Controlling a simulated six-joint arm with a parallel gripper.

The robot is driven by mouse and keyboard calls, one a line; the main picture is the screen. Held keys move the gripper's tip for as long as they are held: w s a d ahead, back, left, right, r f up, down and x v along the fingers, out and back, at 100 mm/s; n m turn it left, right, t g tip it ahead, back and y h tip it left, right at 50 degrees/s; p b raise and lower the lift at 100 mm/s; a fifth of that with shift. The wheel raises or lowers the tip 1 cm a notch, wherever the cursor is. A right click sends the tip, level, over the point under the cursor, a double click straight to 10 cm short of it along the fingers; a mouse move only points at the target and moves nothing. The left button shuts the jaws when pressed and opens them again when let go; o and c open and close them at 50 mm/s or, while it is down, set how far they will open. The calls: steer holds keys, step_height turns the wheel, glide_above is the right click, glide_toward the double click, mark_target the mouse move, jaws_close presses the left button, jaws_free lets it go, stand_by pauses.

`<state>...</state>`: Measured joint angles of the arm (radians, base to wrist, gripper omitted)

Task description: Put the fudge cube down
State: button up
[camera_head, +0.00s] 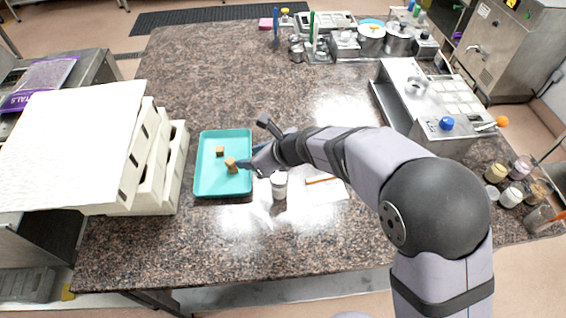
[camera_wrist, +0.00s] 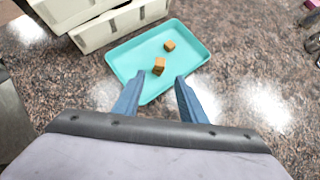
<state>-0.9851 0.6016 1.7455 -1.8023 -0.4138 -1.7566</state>
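A turquoise tray (camera_head: 204,180) lies on the speckled counter and also shows in the wrist view (camera_wrist: 122,55). One brown fudge cube (camera_head: 220,151) sits toward its far side, also seen in the wrist view (camera_wrist: 169,46). Another brown fudge cube (camera_head: 231,164) lies nearer the tray's middle, just ahead of my fingertips in the wrist view (camera_wrist: 159,67). My gripper (camera_wrist: 159,76) is open, its two blue fingers apart with nothing clasped between them. In the head view my gripper (camera_head: 246,165) reaches over the tray's right edge. I cannot tell whether a fingertip touches the nearer cube.
White crates (camera_head: 150,165) under a white sheet (camera_head: 70,140) stand left of the tray. A metal topping station (camera_head: 400,90) stands at the right. The counter in front of the tray is clear.

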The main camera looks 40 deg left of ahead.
steer(key=shift+w, duration=0.1)
steer(key=w+d+r+m+t+h, duration=0.1)
steer(key=w+d+r+m+t, duration=0.15)
steer(key=w+d+m, duration=0.45)
steer(key=w+d+r+m+t, duration=0.1)
steer(key=w+d+m+t, duration=0.2)
steer(key=w+d+m, duration=0.4)
steer(key=w+d+m+t+h, duration=0.1)
steer(key=w+d+m+h, duration=0.2)
steer(key=d+m, duration=0.55)
steer(key=w+d+m+t+h, duration=0.1)
steer(key=w+d+m+h, duration=0.35)
steer(key=d, duration=0.75)
steer(key=s+d+f+m+g+h, duration=0.1)
steer(key=s+d+m, duration=0.2)
steer(key=d+m, duration=0.35)
steer(key=s+d+f+m+g, duration=0.1)
steer(key=s+d+f+m, duration=0.1)
steer(key=s+d+m, duration=0.4)
steer(key=s+d+f+m+g, duration=0.1)
steer(key=s+d+m+g, duration=0.1)
steer(key=s+m, duration=0.5)
steer(key=s+d+f+m+g, duration=0.1)
steer(key=s+d+m+g, duration=0.2)
steer(key=s+d+m, duration=0.2)
steer(key=s+m, duration=0.2)
steer(key=s, duration=0.1)
